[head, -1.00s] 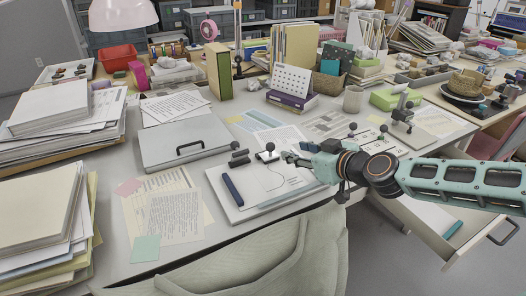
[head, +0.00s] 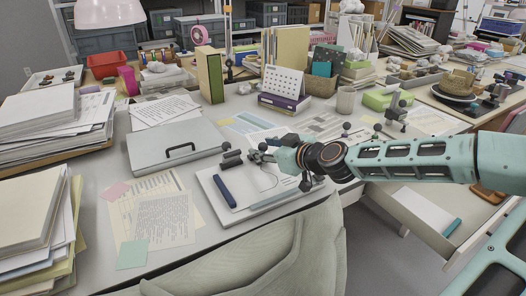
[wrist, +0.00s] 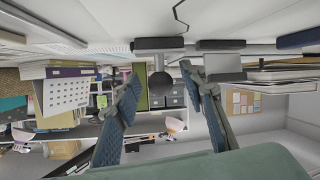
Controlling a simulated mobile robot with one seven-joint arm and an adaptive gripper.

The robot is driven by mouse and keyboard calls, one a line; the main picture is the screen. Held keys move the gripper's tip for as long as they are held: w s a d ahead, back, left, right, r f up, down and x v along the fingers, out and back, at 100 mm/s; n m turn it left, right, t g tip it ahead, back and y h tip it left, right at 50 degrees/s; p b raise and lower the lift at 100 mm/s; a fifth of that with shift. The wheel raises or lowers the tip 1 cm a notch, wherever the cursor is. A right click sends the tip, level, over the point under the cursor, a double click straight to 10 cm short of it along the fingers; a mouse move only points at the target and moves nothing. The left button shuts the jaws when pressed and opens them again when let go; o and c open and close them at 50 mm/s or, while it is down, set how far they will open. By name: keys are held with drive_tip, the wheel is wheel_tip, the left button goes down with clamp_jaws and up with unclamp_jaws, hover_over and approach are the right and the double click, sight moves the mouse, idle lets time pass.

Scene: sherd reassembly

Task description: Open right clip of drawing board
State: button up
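The white drawing board (head: 247,211) lies on the desk with a curved line on its sheet (head: 262,186). Two dark clips sit along its far edge. The left clip (head: 231,161) is clear of my gripper and also shows in the wrist view (wrist: 221,45). The right clip (wrist: 159,44) carries a dark ball knob (wrist: 160,79). My gripper (head: 262,156) is at the right clip and hides part of it in the head view. In the wrist view my gripper (wrist: 160,74) is open, its fingers on either side of the knob, with gaps visible.
A dark blue bar (head: 225,191) lies on the board's left part. A grey case with a handle (head: 178,147) is at the back left. A calendar (head: 283,88) stands on a purple box behind. A chair back (head: 270,262) is in front, an open drawer (head: 420,215) at the right.

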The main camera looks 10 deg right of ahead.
drive_tip(key=shift+w+a+f, duration=0.15)
drive_tip(key=shift+w+a, duration=0.05)
drive_tip(key=shift+w, duration=0.15)
clamp_jaws()
